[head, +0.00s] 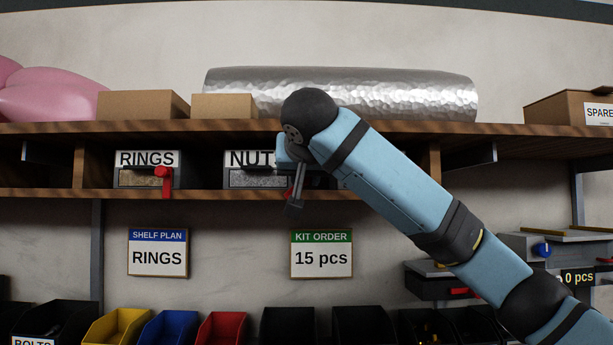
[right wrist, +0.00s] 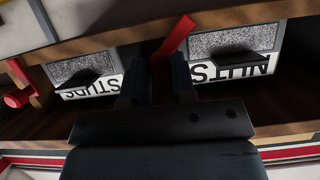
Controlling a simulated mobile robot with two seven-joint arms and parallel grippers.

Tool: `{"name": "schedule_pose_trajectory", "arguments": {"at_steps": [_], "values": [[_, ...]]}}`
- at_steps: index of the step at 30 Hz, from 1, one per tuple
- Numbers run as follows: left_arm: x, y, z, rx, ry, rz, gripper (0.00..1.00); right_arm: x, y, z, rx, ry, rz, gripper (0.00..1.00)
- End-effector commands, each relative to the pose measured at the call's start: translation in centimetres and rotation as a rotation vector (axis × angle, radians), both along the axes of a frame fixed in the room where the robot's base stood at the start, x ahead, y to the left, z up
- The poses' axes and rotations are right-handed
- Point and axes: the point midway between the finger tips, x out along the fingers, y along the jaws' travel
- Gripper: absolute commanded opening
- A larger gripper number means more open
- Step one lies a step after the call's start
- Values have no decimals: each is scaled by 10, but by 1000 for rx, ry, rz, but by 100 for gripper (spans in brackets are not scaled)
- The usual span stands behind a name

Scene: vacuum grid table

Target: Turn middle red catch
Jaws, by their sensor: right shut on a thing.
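The middle red catch (right wrist: 174,40) shows in the right wrist view, between the NUTS drawer (right wrist: 237,48) and the STUDS drawer (right wrist: 84,75). Its bar slants up and to the right there. My right gripper (right wrist: 160,82) is shut on this catch, with its lower part hidden between the dark fingers. My left gripper is not in view.
Another red catch (head: 165,180) hangs by the RINGS drawer (head: 146,172). A further red catch (right wrist: 18,98) is beyond the STUDS drawer. Cardboard boxes (head: 137,105) and a silver roll (head: 400,93) lie on the upper shelf. Coloured bins (head: 168,328) stand below.

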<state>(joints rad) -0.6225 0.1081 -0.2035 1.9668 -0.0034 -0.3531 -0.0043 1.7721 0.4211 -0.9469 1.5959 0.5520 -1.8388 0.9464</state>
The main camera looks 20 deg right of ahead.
Motion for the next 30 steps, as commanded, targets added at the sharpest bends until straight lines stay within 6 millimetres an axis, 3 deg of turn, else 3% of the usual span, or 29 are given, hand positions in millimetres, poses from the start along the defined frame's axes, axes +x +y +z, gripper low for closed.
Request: {"name": "schedule_pose_trajectory", "arguments": {"at_steps": [30], "values": [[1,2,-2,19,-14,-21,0,9,32,10,-712,205,0,1]]}}
